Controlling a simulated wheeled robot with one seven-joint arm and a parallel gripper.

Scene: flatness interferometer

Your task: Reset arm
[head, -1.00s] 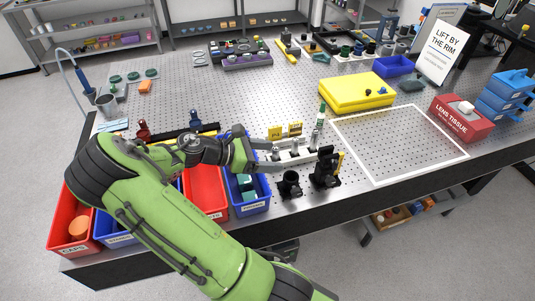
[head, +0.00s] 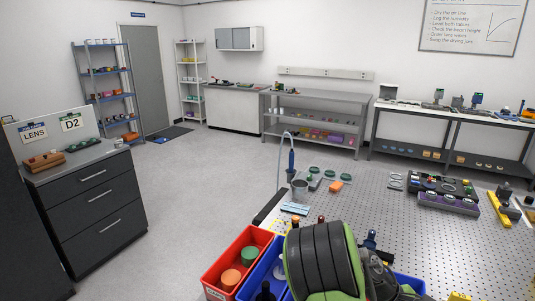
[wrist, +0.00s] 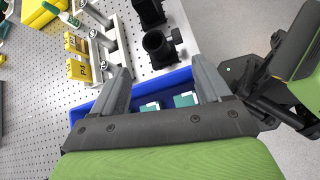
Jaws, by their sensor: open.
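My gripper (wrist: 163,88) shows in the wrist view with its two grey fingers spread wide apart and nothing between them. It hangs over a blue bin (wrist: 183,76) that holds teal-topped boxes (wrist: 185,100). In the head view my green arm is at the bottom, over the near edge of the perforated table (head: 370,212); the gripper itself is out of that view.
A red bin (head: 216,277) with cylindrical caps stands at the table's near left edge. Black mounts (wrist: 158,46) and a rack with yellow tags (wrist: 76,68) stand beyond the blue bin. A drawer cabinet (head: 95,215) stands left across open floor.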

